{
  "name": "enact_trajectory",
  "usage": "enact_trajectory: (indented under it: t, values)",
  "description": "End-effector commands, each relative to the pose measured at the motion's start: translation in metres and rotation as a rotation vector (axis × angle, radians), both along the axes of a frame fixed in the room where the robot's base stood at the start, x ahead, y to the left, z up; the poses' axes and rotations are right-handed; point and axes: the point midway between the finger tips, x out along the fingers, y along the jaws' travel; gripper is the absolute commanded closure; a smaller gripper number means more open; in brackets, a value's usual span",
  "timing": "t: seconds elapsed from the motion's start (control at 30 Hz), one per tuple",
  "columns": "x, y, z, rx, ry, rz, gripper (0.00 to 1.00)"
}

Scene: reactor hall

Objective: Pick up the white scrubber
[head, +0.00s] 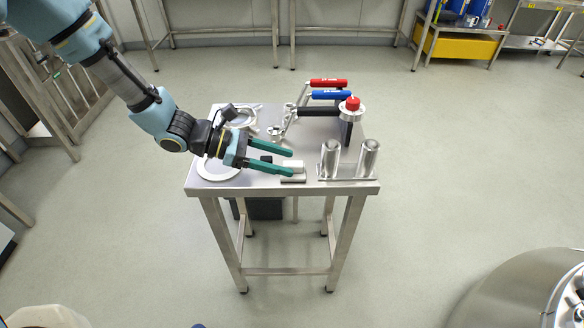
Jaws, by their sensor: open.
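The white scrubber looks to be the small white block (297,164) on the steel table (275,188), near its front edge. It sits on or just behind a small pale plate or holder (293,179). My gripper (291,162) reaches in from the left with two green fingers, open and with nothing seen held. The fingertips overlap the block in this view, and the near finger hides part of it. I cannot tell whether the fingers are around the block or above it.
Two upright steel cylinders (330,160) stand right of the block. Behind them is a post with a red knob (352,103). Red (328,83), blue (327,95) and black handles lie at the back. A pale ring (218,174) lies at left.

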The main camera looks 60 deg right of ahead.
Motion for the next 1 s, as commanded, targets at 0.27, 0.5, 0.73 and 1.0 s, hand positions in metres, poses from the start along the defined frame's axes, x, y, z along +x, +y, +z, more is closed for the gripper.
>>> enact_trajectory:
  t: [0.27,0.5,0.73,1.0]
  values:
    - [-0.021,-0.013,-0.005,0.002,0.0,-0.003,0.38]
    - [-0.043,-0.029,-0.017,0.001,-0.002,0.0,0.38]
    - [-0.045,-0.031,-0.02,0.001,-0.002,0.001,0.38]
    - [-0.045,-0.031,-0.02,0.0,-0.002,0.001,0.62]
